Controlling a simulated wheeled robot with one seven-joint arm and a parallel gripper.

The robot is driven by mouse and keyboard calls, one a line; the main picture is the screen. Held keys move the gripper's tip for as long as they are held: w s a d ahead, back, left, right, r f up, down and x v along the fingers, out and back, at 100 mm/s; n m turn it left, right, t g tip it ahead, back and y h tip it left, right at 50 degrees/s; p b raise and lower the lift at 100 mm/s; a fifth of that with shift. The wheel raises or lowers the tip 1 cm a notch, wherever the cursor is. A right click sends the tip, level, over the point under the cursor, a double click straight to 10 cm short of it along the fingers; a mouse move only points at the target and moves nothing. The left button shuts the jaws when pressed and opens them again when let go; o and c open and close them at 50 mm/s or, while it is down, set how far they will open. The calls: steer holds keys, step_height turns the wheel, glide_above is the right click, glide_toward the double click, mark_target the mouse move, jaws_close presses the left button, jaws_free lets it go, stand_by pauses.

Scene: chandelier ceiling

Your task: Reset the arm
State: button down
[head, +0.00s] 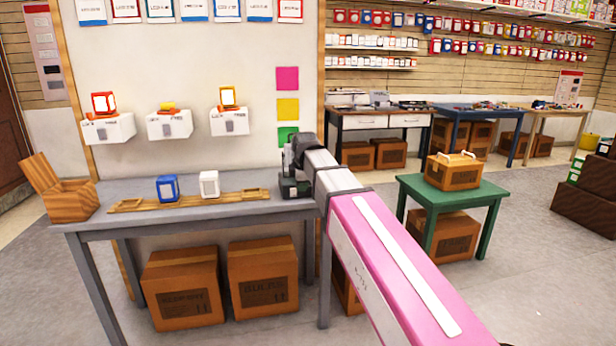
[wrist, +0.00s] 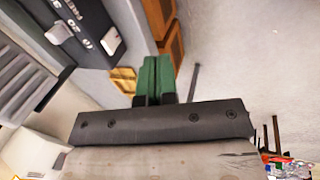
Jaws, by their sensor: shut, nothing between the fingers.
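My arm (head: 395,260), pink and white with a grey wrist, reaches up from the lower right of the head view to the right end of the grey table (head: 225,215). My gripper (wrist: 157,68) shows its green fingers side by side, shut and empty, in the wrist view. In the head view the dark gripper (head: 293,187) is by the table's right end, partly hidden by my wrist. I cannot tell whether it touches the table.
The table holds a blue-framed block (head: 167,188), a white block (head: 209,184), a wooden rack (head: 150,204) and a wooden box (head: 60,190). Cardboard boxes (head: 263,280) stand below. A green table (head: 475,190) with a carton (head: 452,172) stands right. Open floor (head: 555,270) lies at right.

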steer(key=s+d+f+m+g, duration=0.1)
steer(key=s+d+f+m, duration=0.5)
steer(key=d+f, duration=0.2)
steer(key=s+d+f+m+g, duration=0.1)
steer(key=s+d+f+m, duration=0.5)
steer(key=d+f, duration=0.3)
steer(key=s+d+f+m+g, duration=0.1)
steer(key=s+d+f+m, duration=0.5)
steer(key=f, duration=0.9)
steer(key=shift+s+d+m+h, duration=0.35)
steer(key=shift+d+m+h, duration=0.05)
steer(key=shift+d+m, duration=0.75)
steer(key=c, duration=1.8)
jaws_free()
